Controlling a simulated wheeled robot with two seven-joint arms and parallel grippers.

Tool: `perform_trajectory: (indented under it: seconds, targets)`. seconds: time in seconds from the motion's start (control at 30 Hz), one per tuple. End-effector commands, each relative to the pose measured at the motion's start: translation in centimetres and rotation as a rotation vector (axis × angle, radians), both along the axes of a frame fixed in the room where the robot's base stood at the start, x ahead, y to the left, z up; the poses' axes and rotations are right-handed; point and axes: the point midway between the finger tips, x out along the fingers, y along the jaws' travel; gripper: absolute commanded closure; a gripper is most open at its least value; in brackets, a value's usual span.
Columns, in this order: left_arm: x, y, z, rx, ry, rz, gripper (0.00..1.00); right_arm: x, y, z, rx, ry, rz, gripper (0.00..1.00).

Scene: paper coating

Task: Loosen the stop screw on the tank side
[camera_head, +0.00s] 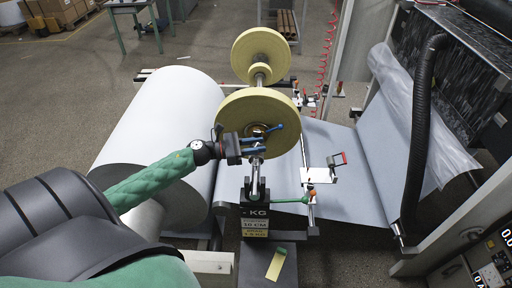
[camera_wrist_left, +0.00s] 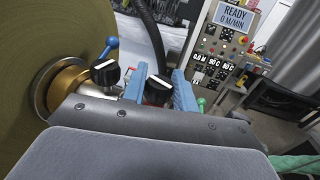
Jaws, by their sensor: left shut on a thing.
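My left gripper (camera_head: 256,144) reaches in from the left, at the near face of the front yellow disc (camera_head: 240,108), beside the shaft. In the left wrist view its two blue fingers (camera_wrist_left: 160,92) are shut on a black knob (camera_wrist_left: 157,88) with a white mark, which I take to be the stop screw. A second black knob (camera_wrist_left: 105,72) sits on a brass collar (camera_wrist_left: 68,88) to the left, outside the fingers. A blue-tipped lever (camera_wrist_left: 109,46) stands behind that collar; it also shows in the head view (camera_head: 290,127). My right gripper is not in view.
A large white roll (camera_head: 160,110) lies to the left of the discs. A grey web (camera_head: 345,165) runs to the right, by a black hose (camera_head: 418,130). A green lever (camera_head: 289,200) is below the gripper. A control panel (camera_head: 485,275) stands at the lower right.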

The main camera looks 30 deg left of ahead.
Motion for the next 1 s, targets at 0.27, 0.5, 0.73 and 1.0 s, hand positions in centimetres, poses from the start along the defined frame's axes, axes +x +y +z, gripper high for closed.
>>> perform_trajectory:
  seconds: [0.27,0.5,0.73,1.0]
  targets:
    - [0.0,-0.1,0.0,-0.001,0.002,0.142,0.94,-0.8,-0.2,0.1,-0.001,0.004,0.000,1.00]
    - [0.0,-0.1,0.0,-0.001,0.002,0.192,0.94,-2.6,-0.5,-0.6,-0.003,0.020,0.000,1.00]
    - [0.0,-0.1,-0.1,-0.001,0.002,0.198,0.94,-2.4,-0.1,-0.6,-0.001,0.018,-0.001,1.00]
    - [0.0,-0.1,-0.1,-0.001,0.002,0.197,0.52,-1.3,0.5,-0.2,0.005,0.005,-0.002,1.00]
